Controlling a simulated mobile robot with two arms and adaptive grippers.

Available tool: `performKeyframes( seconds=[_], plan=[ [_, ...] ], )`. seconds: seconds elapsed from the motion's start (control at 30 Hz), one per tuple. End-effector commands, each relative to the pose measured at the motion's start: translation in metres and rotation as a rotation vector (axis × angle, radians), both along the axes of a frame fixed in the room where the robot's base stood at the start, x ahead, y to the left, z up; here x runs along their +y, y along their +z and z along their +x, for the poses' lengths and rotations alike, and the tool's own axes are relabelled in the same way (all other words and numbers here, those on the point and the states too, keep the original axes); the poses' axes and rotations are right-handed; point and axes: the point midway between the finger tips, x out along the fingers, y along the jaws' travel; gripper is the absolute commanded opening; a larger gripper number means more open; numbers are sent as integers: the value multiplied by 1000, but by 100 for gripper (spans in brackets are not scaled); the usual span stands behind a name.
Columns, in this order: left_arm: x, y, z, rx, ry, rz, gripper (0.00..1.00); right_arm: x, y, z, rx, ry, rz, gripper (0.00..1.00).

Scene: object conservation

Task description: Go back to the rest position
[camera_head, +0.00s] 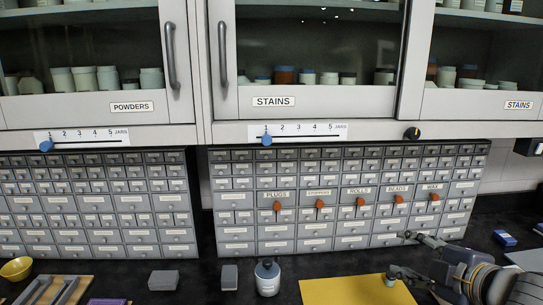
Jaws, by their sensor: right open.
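My right gripper (399,254) comes in from the lower right. Its two fingers are spread apart, with nothing visible between them. It is in front of the lower right part of the right drawer cabinet (236,231) and over or beside the right end of a yellow mat (335,291). I cannot tell whether a fingertip touches the mat or the cabinet. My left gripper is not in view.
A white jar with a dark top (267,280), two grey blocks (163,281) (229,278), a yellow bowl (16,268) and a wooden tray (73,287) stand on the dark counter. A blue box (504,238) lies at right. Glass-fronted cupboards (273,102) hang above.

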Motion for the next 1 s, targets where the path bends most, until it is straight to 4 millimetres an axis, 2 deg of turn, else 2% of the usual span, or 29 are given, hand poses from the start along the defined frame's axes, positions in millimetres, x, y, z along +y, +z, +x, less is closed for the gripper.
performKeyframes(
  seconds=[0.03,0.27,0.37,0.5,0.7,0.9,0.97,1.0],
  plan=[
    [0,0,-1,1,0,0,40,13,-29,-5,51,-10,55,47],
    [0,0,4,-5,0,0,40,46,-130,-43,252,-158,261,47],
    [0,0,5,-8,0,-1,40,55,-171,-68,348,-257,351,47],
    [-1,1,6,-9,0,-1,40,63,-223,-113,492,-432,468,47],
    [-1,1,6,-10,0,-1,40,67,-280,-184,678,-700,585,47],
    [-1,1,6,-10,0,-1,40,70,-313,-251,826,-941,648,47],
    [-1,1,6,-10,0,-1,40,71,-321,-271,869,-1012,660,47],
    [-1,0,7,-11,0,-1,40,70,-332,-268,872,-1019,655,47]
  ],
)
